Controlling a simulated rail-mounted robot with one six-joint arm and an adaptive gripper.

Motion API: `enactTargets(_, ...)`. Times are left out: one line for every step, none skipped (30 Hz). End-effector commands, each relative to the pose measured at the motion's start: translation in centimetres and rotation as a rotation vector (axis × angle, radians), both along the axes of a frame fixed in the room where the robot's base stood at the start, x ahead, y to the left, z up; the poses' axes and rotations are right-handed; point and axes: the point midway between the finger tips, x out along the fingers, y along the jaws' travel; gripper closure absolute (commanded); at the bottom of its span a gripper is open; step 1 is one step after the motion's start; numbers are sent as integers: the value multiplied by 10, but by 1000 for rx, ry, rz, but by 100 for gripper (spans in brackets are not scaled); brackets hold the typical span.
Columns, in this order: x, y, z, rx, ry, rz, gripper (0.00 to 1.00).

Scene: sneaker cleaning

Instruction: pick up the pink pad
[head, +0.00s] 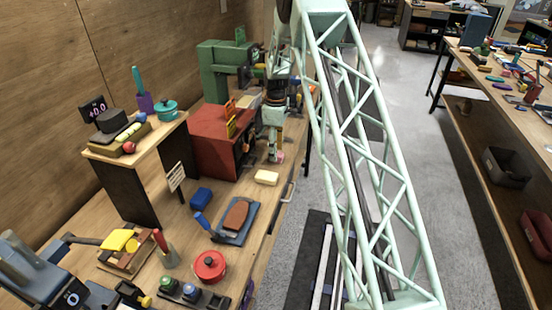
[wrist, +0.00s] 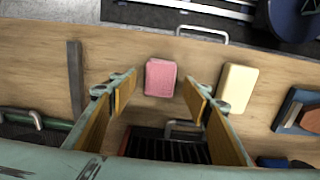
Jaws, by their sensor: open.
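The pink pad (wrist: 160,77) lies flat on the wooden bench in the wrist view, just beyond and between my fingertips. In the head view a small part of the pink pad (head: 278,157) shows below my gripper; the rest is hidden. My gripper (wrist: 160,90) is open and empty, with one finger on each side of the pad and a gap to both. In the head view my gripper (head: 273,145) points down beside the red cabinet.
A cream block (wrist: 237,88) lies just right of the pad; it also shows in the head view (head: 266,178). The red cabinet (head: 215,142) stands close to my gripper. A blue block (head: 201,197) and a blue board with a brown shoe-like piece (head: 236,216) lie further along the bench. Bare wood surrounds the pad.

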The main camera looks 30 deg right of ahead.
Motion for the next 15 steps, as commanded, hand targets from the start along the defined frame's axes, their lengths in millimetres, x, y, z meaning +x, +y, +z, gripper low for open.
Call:
enactTargets(-1, 0, -6, 1, 1, 0, 56)
enactTargets(0, 0, -9, 0, 0, 0, 56)
enactTargets(0, 0, -13, 0, 0, 0, 56)
enactTargets(0, 0, -16, 0, 0, 0, 56)
enactTargets(0, 0, -19, 0, 0, 0, 56)
enactTargets(0, 0, -21, 0, 0, 0, 56)
enactTargets(0, 0, -23, 0, 0, 0, 56)
enactTargets(0, 0, -24, 0, 0, 0, 56)
enactTargets(0, 0, -25, 0, 0, 0, 56)
enactTargets(0, 0, -26, 0, 0, 0, 56)
enactTargets(0, 0, -26, 0, 0, 0, 56)
enactTargets(0, 0, -26, -1, -1, 0, 56)
enactTargets(0, 0, -26, -1, -1, 0, 56)
enactTargets(0, 0, -26, -1, -1, 0, 56)
enactTargets(0, 0, -26, -1, -1, 0, 56)
